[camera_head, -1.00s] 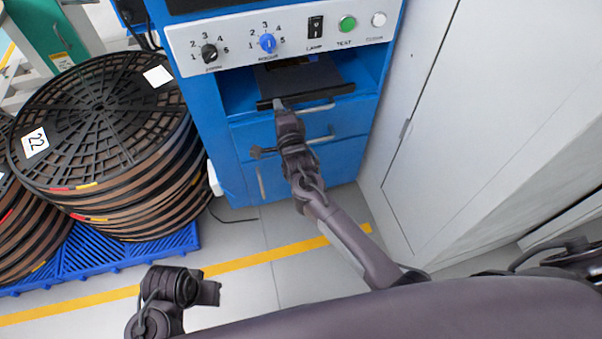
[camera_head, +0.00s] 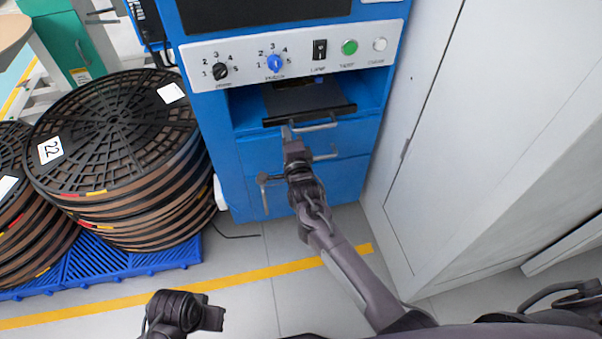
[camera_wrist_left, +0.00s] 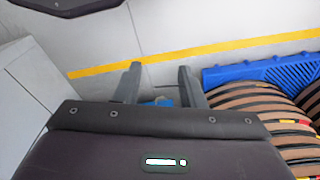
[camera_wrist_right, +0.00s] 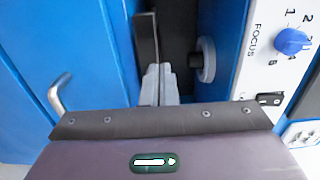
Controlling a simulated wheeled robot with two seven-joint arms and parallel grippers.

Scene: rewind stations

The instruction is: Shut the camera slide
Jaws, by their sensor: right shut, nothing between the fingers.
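The camera slide (camera_head: 312,100) is a dark flat tray in the blue station's open bay, below the knob panel. It stands out, with a dark front bar and a pale handle (camera_head: 318,127). My right gripper (camera_head: 287,132) is shut and empty, its fingertips close to the left part of the slide's front bar. In the right wrist view the shut fingers (camera_wrist_right: 158,78) are at the dark front bar (camera_wrist_right: 147,38); I cannot tell whether they touch. My left gripper (camera_wrist_left: 158,78) is open and empty over the floor, away from the station.
Below the bay are blue fronts with pale handles (camera_head: 325,155). The panel (camera_head: 295,58) above carries knobs, a switch and buttons. A pale cabinet (camera_head: 450,130) stands close on the right. Stacked reels (camera_head: 115,140) on a blue pallet (camera_head: 140,258) stand left. Floor (camera_head: 245,290) is clear in front.

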